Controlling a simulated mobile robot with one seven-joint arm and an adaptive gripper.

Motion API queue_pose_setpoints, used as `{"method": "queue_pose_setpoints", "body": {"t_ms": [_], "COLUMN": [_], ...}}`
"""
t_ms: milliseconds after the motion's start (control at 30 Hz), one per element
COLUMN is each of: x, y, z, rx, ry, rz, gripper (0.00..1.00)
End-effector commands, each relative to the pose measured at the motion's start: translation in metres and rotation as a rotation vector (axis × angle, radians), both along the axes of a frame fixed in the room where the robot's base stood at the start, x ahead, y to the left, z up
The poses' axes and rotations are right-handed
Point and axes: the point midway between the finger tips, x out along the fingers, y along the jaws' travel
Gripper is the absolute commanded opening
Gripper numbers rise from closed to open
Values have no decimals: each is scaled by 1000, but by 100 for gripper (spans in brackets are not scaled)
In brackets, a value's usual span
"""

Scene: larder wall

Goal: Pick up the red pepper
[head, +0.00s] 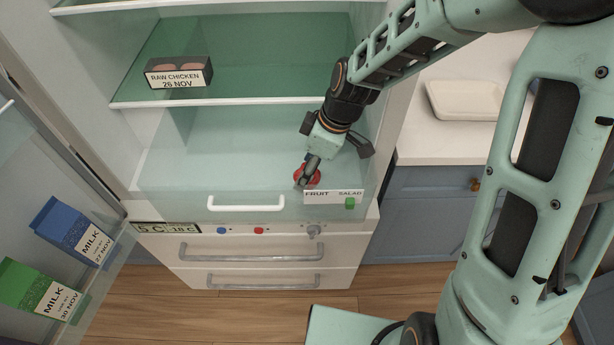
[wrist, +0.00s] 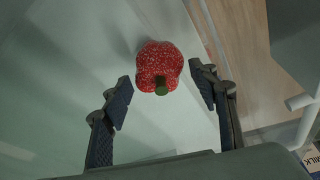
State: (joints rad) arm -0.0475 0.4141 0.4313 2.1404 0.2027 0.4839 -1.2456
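The red pepper (wrist: 159,66) shows in the wrist view, with its green stem towards the camera. It rests on a pale surface in the fridge. In the head view the pepper (head: 313,177) is partly hidden behind my gripper, above the fruit and salad label. My gripper (wrist: 162,85) is open in the wrist view, with one finger on each side of the pepper and a gap at both sides. The fingertips reach about the pepper's stem end. In the head view my gripper (head: 306,180) points down at the pepper.
A clear drawer front with a white handle (head: 246,207) stands before the pepper. A raw chicken pack (head: 179,73) sits on the glass shelf above. Blue milk (head: 73,232) and green milk (head: 38,288) cartons stand in the open door. A white tray (head: 464,101) lies on the counter.

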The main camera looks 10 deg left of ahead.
Motion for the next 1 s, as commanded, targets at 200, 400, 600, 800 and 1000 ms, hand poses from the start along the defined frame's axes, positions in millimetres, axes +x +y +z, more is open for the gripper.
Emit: {"method": "queue_pose_setpoints", "body": {"t_ms": [200,400,600,800,1000], "x": [0,0,1,2,1], "y": [0,0,0,0,0], "z": [0,0,6,41,79], "rx": [0,0,1,2,0], "ry": [0,-1,-3,-7,-5], "rz": [0,0,-1,-2,-1], "gripper": [27,16,16,16,16]}}
